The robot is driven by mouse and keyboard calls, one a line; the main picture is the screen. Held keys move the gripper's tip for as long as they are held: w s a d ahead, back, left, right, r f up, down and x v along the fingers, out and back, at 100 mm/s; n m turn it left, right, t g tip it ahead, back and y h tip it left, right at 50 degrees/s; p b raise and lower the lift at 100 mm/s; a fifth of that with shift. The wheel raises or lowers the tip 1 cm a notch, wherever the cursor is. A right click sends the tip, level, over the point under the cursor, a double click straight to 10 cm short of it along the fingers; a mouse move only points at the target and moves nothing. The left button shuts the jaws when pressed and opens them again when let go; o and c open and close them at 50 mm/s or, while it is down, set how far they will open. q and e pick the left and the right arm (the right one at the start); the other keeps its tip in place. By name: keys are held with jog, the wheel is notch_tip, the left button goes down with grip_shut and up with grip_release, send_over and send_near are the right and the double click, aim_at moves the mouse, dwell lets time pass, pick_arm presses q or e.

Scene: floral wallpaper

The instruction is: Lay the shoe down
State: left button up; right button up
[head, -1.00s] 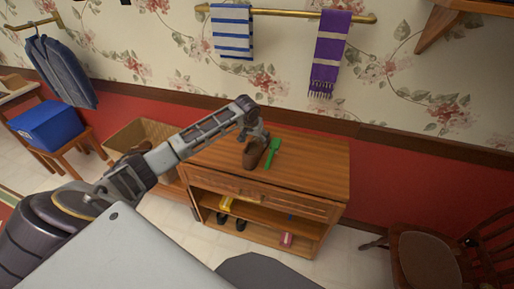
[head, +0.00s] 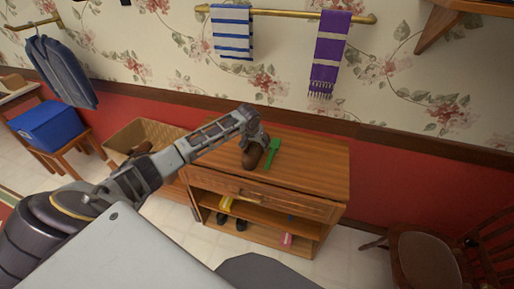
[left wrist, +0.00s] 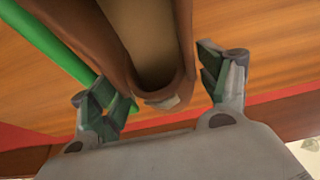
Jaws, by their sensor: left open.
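The brown shoe (head: 254,156) is on top of the wooden cabinet (head: 310,165). In the left wrist view the shoe (left wrist: 118,32) shows its opening, with one end between my fingers. My left gripper (head: 254,138) is above the shoe in the head view. In the left wrist view my left gripper (left wrist: 160,92) is open, its fingers on either side of the shoe's end, with a gap at the right finger. My gripper and wrist hide part of the shoe in the head view. My right gripper is not in view.
A green long-handled item (head: 272,153) lies close beside the shoe, and near one finger in the left wrist view. Shelves below hold dark shoes (head: 232,222) and a pink item (head: 287,239). A chair (head: 425,260) stands right. The cabinet top's right side is clear.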

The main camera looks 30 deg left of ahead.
pick_arm(q)
jog(key=shift+x, duration=1.1)
jog(key=c, duration=1)
jog(key=shift+r, duration=0.15)
jog(key=shift+r, duration=4.9)
